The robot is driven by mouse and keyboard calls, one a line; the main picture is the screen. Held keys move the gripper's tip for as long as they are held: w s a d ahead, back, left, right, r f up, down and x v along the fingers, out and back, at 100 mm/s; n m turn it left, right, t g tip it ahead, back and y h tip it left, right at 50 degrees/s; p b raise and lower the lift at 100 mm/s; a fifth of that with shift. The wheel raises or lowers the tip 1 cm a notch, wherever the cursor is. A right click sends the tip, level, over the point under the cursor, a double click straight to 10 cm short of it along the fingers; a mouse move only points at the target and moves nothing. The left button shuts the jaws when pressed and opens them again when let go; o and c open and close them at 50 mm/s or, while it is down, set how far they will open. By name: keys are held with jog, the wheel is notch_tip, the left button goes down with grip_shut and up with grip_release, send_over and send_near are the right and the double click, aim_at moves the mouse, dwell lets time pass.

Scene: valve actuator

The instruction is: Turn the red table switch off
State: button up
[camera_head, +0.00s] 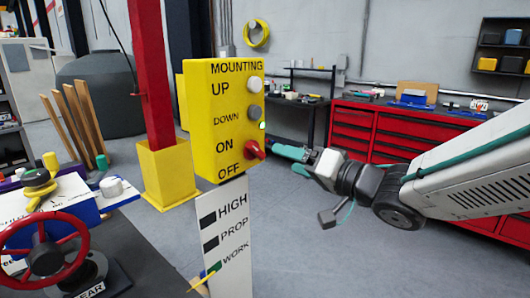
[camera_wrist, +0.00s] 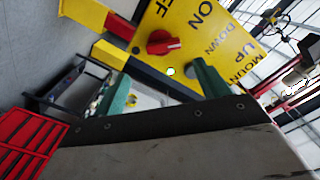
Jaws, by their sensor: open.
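The red switch (camera_head: 254,150) is a rotary knob on the side face of the yellow control box (camera_head: 205,90), between the ON and OFF labels. In the wrist view the red knob (camera_wrist: 163,42) shows beyond the fingertips, beside the ON and OFF lettering.
A white button (camera_head: 254,84) and a grey button (camera_head: 254,113) sit above the switch. A red hand wheel (camera_head: 45,250) stands on the dark table at lower left. A red post (camera_head: 152,75) rises behind the box. Red drawer cabinets (camera_head: 365,130) line the back wall.

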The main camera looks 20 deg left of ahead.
aim_at(260, 151)
jog(key=x, duration=0.8)
jog(key=shift+s+a+r, duration=0.15)
jog(key=shift+s+a, duration=0.05)
jog(key=shift+s, duration=0.1)
jog(key=c, duration=1)
